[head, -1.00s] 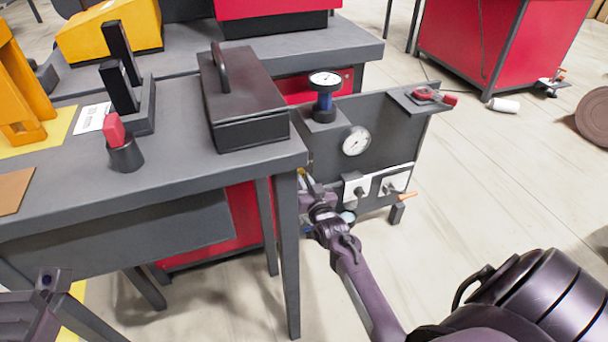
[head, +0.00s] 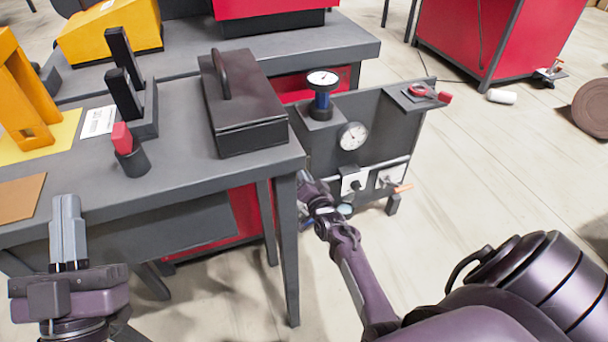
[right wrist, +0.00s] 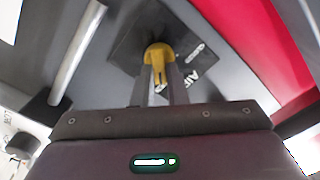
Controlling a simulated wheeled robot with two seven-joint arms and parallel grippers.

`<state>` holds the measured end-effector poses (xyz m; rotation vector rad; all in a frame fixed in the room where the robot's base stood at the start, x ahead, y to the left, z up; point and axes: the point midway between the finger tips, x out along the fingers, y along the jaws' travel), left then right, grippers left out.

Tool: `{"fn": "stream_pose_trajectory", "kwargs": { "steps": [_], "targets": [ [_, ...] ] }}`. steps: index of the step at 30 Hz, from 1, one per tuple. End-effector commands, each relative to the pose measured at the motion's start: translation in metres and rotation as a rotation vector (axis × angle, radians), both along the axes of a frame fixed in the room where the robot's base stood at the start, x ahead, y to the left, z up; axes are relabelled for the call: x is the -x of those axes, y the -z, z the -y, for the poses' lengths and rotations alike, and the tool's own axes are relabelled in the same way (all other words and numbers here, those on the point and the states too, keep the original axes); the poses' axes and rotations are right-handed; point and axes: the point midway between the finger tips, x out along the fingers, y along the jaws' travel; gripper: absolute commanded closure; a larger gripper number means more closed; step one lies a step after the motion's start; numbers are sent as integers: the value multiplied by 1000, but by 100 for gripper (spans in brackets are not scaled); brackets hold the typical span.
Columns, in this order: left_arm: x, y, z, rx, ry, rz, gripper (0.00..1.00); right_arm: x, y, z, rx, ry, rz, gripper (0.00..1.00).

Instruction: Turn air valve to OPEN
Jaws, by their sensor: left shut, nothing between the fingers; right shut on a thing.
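The air valve's yellow handle (right wrist: 158,62) shows in the right wrist view, on a dark plate (right wrist: 185,45) with "AIR" lettering. My right gripper (right wrist: 158,92) is shut on the yellow handle, one finger on each side of it. In the head view my right gripper (head: 306,183) is at the left end of the grey panel (head: 385,125), beside the table corner, and the valve is hidden there. My left gripper (head: 68,215) is shut and empty, in front of the table's front edge at lower left.
The grey table (head: 200,185) and its leg (head: 286,250) stand close left of my right arm. The panel carries gauges (head: 352,136), white-plated knobs (head: 353,182) and an orange lever (head: 402,188). A black lidded box (head: 245,100) sits on the table.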

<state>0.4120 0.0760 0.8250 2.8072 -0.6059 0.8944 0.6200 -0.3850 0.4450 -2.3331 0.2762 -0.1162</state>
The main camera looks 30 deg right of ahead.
Motion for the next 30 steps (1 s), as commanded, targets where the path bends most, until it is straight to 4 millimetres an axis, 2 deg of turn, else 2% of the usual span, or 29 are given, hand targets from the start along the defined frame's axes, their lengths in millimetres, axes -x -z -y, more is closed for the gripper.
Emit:
{"fn": "stream_pose_trajectory", "kwargs": {
  "steps": [11, 12, 17, 28, 30],
  "targets": [
    [-1, 2, 0, -4, 0, -8, 100, 0, 0, 0, -8, 0, 2, 100],
    [-1, 2, 0, -4, 0, -8, 100, 0, 0, 0, -8, 0, 2, 86],
    [-1, 2, 0, -3, -1, -8, 100, 0, 0, 0, -7, 0, 2, 65],
    [-2, 1, 1, -7, -1, -16, 100, 0, 0, -2, -6, -1, 1, 65],
    [-6, 13, 4, -27, 3, -67, 100, 0, 0, -4, -6, -2, -1, 65]
  ]
}}
